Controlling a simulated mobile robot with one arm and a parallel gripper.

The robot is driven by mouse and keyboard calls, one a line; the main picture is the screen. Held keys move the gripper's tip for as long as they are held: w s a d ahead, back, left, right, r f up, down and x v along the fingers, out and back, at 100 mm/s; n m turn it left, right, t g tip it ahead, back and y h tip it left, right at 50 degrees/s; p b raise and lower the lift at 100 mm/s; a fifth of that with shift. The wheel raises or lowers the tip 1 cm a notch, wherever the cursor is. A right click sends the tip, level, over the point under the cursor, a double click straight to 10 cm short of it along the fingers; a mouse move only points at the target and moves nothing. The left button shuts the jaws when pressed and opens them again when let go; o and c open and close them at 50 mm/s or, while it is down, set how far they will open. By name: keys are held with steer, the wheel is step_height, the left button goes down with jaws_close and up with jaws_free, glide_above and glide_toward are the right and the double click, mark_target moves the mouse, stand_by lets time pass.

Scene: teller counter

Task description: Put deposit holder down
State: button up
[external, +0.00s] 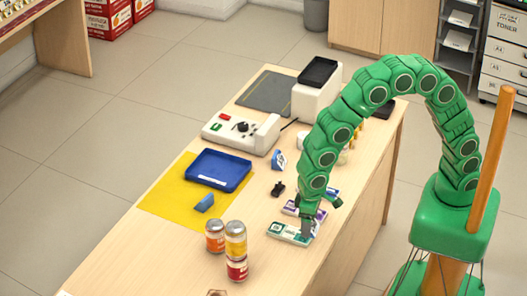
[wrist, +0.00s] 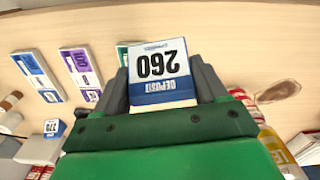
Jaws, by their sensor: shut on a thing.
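The deposit holder (wrist: 160,72) is a small white and blue block marked "DEPOSIT 260", upside down in the wrist view. My gripper (wrist: 160,82) is shut on it, with one dark finger at each side. In the external view my gripper (external: 306,230) points down over the near right part of the counter, by the flat cards. I cannot make out the held holder there. In the wrist view the counter top shows behind the holder; I cannot tell whether the holder touches it.
Flat cards, green (external: 289,234) and purple (external: 291,209), lie by my gripper. A blue tray (external: 219,170) and blue wedge (external: 204,203) sit on a yellow mat (external: 160,196). Jars (external: 236,240) stand at the front. A blue-white stand (external: 279,160) is further back. Bare wood lies front left.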

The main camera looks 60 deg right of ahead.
steer(key=shift+s+d+r, duration=0.4)
steer(key=shift+s+d, duration=0.2)
steer(key=shift+s, duration=0.1)
steer(key=shift+s+d+r, duration=0.4)
steer(key=shift+s+d, duration=0.15)
steer(key=shift+s, duration=0.1)
steer(key=w+d+m, duration=0.4)
steer(key=w+m, duration=0.2)
steer(key=w, duration=0.3)
steer(key=w+d+m, duration=0.4)
steer(key=w+m, duration=0.2)
steer(key=w, duration=0.4)
steer(key=w+d+m, duration=1.2)
steer(key=w+d, duration=0.4)
steer(key=d, duration=0.2)
glide_above(223, 167)
steer(key=shift+f, duration=4.45)
steer(key=shift+f, duration=0.1)
steer(key=shift+w+f, duration=0.1)
steer(key=shift+f, duration=0.05)
